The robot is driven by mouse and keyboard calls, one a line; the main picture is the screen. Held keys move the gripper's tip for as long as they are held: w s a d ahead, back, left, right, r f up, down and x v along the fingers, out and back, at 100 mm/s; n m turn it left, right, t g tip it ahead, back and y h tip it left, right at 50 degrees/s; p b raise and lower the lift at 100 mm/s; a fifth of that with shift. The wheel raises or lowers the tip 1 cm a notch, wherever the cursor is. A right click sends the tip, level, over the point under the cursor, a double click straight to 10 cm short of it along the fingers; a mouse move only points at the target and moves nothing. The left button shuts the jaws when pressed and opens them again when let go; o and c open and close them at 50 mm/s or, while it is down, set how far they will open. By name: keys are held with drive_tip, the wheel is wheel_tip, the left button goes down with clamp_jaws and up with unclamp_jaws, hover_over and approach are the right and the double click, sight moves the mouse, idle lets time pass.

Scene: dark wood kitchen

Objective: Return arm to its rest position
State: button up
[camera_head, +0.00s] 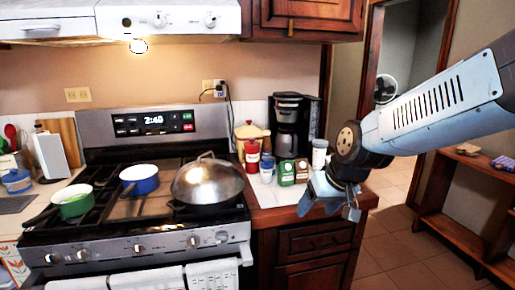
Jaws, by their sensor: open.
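My gripper (331,200) hangs at the end of my arm, in front of the right end of the counter. It points down, with its fingers apart and nothing visible between them. My arm (435,108) reaches in from the right edge of the picture, slanting down to the left toward the wrist. The wrist joint shows a round brown disc facing me.
A stove (140,228) holds a green pot (73,206), a blue pot (140,184) and a large lidded pan (207,185). A coffee maker (291,128) and several small containers stand on the counter. A doorway (392,110) and low shelf (465,212) are right.

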drive_tip(key=s+d+r+m+t+h, duration=0.1)
drive_tip(key=s+d+r+m+h, duration=0.1)
drive_tip(key=s+d+r, duration=0.6)
drive_tip(key=s+d, duration=0.1)
drive_tip(key=s, duration=0.2)
drive_tip(key=shift+r+m+h, duration=0.3)
drive_tip(key=shift+r+h, duration=0.1)
drive_tip(key=shift+d, duration=0.1)
